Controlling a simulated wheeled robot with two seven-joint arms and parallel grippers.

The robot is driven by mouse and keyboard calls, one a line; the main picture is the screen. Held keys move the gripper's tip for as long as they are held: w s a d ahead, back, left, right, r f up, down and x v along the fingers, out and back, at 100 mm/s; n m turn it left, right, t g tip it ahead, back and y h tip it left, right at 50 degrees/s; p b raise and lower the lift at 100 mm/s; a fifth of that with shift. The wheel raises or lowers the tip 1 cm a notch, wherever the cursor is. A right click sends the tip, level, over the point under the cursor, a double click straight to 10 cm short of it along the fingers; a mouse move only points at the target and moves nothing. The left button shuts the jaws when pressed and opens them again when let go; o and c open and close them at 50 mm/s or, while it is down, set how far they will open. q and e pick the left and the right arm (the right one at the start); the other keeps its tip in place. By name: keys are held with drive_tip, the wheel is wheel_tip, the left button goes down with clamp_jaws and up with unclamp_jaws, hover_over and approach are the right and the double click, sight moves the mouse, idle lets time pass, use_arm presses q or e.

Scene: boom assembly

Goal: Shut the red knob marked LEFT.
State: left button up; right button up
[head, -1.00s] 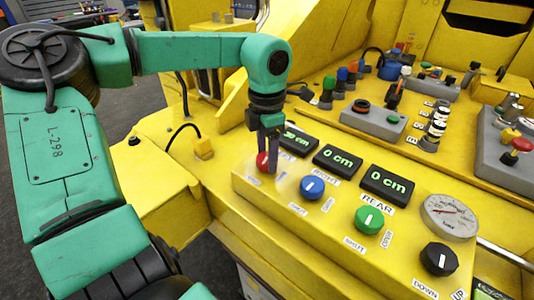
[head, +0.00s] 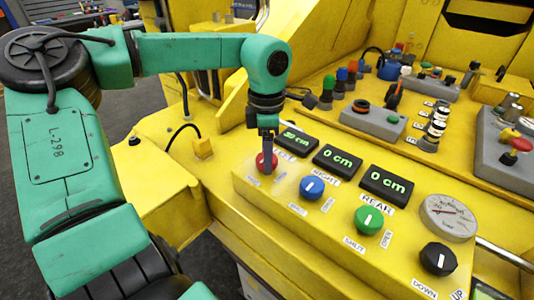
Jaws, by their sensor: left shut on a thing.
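The red knob (head: 260,163) sits at the left end of the yellow control panel, partly hidden by my left gripper's fingers. My left gripper (head: 268,168) points down from above and is shut on the red knob. A black display (head: 298,140) stands behind the knob with green "cm" lettering; its number is hard to read. The labels around the red knob are too small or covered to read. My right gripper is not in view.
A blue knob (head: 312,187), a green knob (head: 368,220) and a black knob (head: 439,258) line the panel to the right. Two displays (head: 337,160) (head: 386,187) read 0 cm. A round gauge (head: 449,218) is at the right. Joysticks and switches stand behind.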

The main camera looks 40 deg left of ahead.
use_arm(q)
drive_tip(key=o, duration=1.4)
drive_tip(key=shift+c, duration=0.2)
drive_tip(key=shift+r, duration=0.1)
wheel_tip(320, 180, up, 14)
drive_tip(key=shift+r, duration=0.25)
